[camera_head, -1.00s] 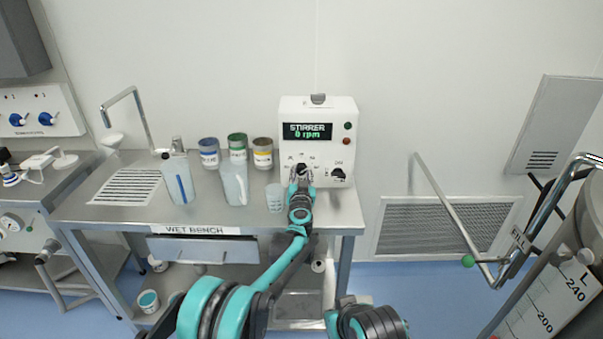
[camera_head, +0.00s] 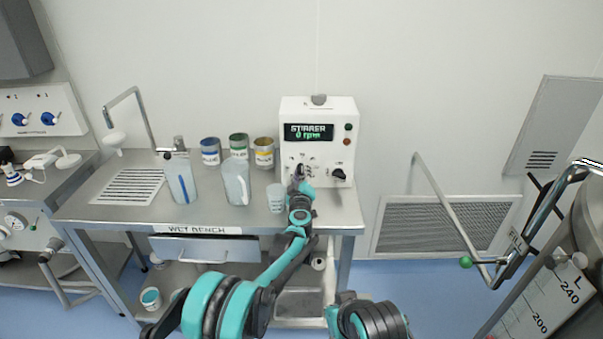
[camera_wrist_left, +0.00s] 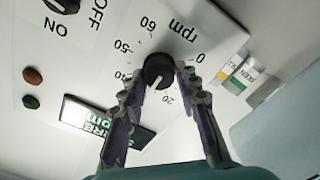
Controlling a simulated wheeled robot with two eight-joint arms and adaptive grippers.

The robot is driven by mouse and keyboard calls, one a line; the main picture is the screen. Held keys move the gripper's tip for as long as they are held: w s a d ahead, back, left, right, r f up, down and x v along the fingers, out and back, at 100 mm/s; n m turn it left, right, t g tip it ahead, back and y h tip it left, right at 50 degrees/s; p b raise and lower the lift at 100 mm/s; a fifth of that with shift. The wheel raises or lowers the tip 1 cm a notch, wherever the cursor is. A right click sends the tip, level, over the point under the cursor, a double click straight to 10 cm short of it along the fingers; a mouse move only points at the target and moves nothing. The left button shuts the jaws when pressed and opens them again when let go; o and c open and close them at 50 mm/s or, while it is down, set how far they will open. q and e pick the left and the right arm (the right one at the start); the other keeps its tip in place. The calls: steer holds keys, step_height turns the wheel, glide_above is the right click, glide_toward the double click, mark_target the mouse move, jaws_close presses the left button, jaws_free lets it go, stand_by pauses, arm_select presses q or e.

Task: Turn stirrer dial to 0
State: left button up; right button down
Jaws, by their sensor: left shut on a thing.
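The stirrer unit (camera_head: 328,118) is a white box at the right end of the wet bench. Its display (camera_head: 308,132) reads STIRRER 0 rpm. The black stirrer dial (camera_wrist_left: 158,70) sits on an rpm scale with 0, 20, 50 and 60 legible in the left wrist view. A pale mark shows on the dial's lower side, towards the 20 region. My left gripper (camera_head: 299,178) is at the dial; in the left wrist view its fingers (camera_wrist_left: 160,80) are shut on the dial's two sides. My right gripper is out of view.
A second black knob (camera_head: 339,175), labelled ON and OFF in the wrist view, is right of the dial. A small cup (camera_head: 275,198), pitchers (camera_head: 236,184) and several labelled cans (camera_head: 210,152) stand to the left on the bench (camera_head: 335,212).

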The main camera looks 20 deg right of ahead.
arm_select(q)
steer(key=n, duration=0.7)
steer(key=shift+f, duration=0.15)
steer(key=n, duration=0.6)
steer(key=shift+f+n+p, duration=0.1)
steer(key=shift+n+p, duration=0.2)
steer(key=shift+p, duration=0.1)
steer(key=n, duration=0.7)
steer(key=shift+f, duration=0.1)
steer(key=n, duration=0.6)
steer(key=shift+d, duration=0.15)
steer(key=shift+n, duration=0.4)
steer(key=o, duration=1.2)
steer(key=shift+c, duration=0.2)
